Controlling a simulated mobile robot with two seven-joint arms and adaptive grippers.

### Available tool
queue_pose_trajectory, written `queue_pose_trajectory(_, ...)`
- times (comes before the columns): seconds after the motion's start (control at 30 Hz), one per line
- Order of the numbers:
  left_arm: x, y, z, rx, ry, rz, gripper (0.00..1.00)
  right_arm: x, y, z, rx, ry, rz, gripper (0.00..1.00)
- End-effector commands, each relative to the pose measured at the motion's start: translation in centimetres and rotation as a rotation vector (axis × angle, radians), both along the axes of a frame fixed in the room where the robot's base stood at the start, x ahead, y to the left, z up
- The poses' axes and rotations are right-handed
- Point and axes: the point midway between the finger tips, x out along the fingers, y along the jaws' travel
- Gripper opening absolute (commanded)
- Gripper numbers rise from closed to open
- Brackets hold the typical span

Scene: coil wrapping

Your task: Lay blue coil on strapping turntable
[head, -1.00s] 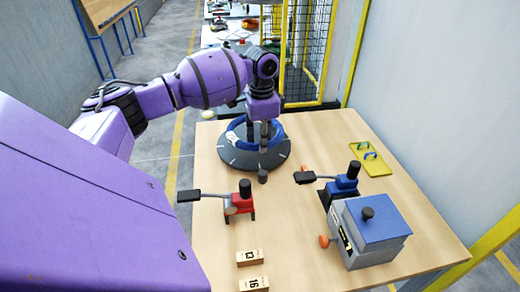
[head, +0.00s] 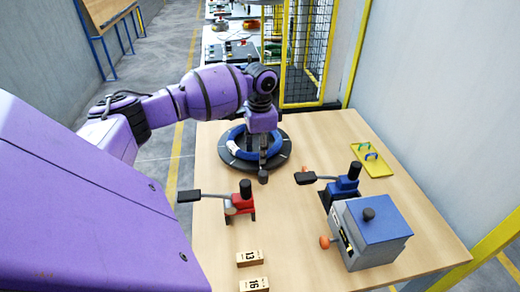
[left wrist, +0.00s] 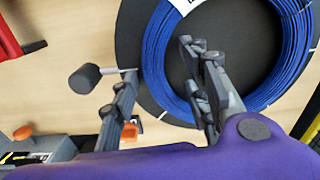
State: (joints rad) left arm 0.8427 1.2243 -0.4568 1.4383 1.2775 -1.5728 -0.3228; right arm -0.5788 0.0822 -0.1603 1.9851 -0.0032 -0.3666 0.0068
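The blue coil (head: 240,153) lies on the dark round strapping turntable (head: 231,165), roughly centred. In the left wrist view the coil (left wrist: 158,50) is a ring of blue strands with a white label, flat over the dark disc (left wrist: 128,45). My left gripper (head: 263,158) points down at the coil's near side. In the left wrist view its fingers (left wrist: 158,72) stand wide apart, one outside the ring and one inside it. A gap shows beside the strands, so it is open. My right gripper is not in view.
A dark knob (head: 263,177) sits at the turntable's near edge. A red tool with a black lever (head: 240,203), a blue tool (head: 343,187), a blue-topped grey box (head: 372,235), numbered wooden blocks (head: 250,259) and a yellow plate (head: 372,163) are on the table. The table's middle is clear.

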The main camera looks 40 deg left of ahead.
Motion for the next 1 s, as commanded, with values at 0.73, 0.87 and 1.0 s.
queue_pose_trajectory(0.73, 0.1, 0.0, 7.5, 0.001, -0.004, 0.001, 0.47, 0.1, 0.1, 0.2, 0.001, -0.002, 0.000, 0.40)
queue_pose_trajectory(0.87, 0.1, 0.0, 9.9, 0.001, -0.003, 0.000, 0.47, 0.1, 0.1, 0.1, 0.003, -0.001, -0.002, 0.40)
queue_pose_trajectory(1.0, 0.0, 0.0, 11.5, -0.001, -0.001, 0.000, 0.47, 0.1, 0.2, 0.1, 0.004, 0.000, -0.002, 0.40)
